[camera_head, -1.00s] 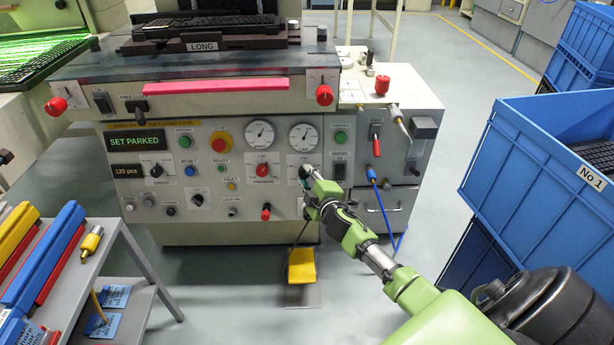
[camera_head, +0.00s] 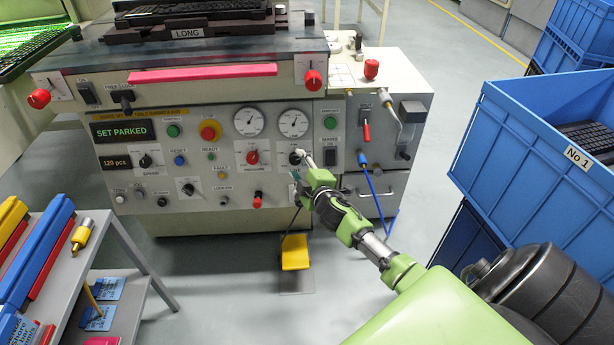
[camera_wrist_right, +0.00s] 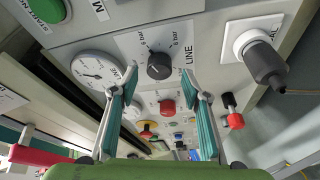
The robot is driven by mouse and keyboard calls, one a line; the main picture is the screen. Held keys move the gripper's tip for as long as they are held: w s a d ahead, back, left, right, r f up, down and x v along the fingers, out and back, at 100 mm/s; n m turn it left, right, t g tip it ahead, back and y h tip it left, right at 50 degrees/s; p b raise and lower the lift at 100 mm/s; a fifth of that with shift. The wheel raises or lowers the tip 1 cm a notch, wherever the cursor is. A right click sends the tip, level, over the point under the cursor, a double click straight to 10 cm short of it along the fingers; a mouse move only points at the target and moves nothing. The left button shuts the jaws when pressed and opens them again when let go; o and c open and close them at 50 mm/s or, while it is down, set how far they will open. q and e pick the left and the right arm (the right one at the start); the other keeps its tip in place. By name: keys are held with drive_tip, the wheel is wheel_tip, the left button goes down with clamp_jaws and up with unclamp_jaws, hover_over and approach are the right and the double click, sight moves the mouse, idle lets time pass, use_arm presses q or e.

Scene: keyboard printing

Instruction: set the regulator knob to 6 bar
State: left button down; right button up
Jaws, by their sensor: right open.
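The regulator knob (camera_wrist_right: 159,66) is a round black knob with a pale pointer mark. It sits on a light plate with bar labels and the word LINE, in the middle of the right wrist view. Its pointer appears turned towards the upper left of that view; the exact reading is too small to tell. My right gripper (camera_wrist_right: 160,71) is open, its two teal-padded fingers on either side of the knob with gaps between. In the head view my right gripper (camera_head: 301,164) is at the panel and hides most of the knob. My left gripper is in neither view.
A pressure gauge (camera_head: 293,123) is above the knob. A red pressure knob (camera_head: 252,158) is to its left, and a black switch (camera_head: 330,157) to its right. A blue hose (camera_head: 376,192) hangs to the right. Blue crates (camera_head: 540,165) stand at the right.

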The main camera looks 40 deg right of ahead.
drive_tip(key=v, duration=1)
drive_tip(key=shift+s, duration=0.25)
drive_tip(key=shift+r, duration=0.1)
idle(2.0)
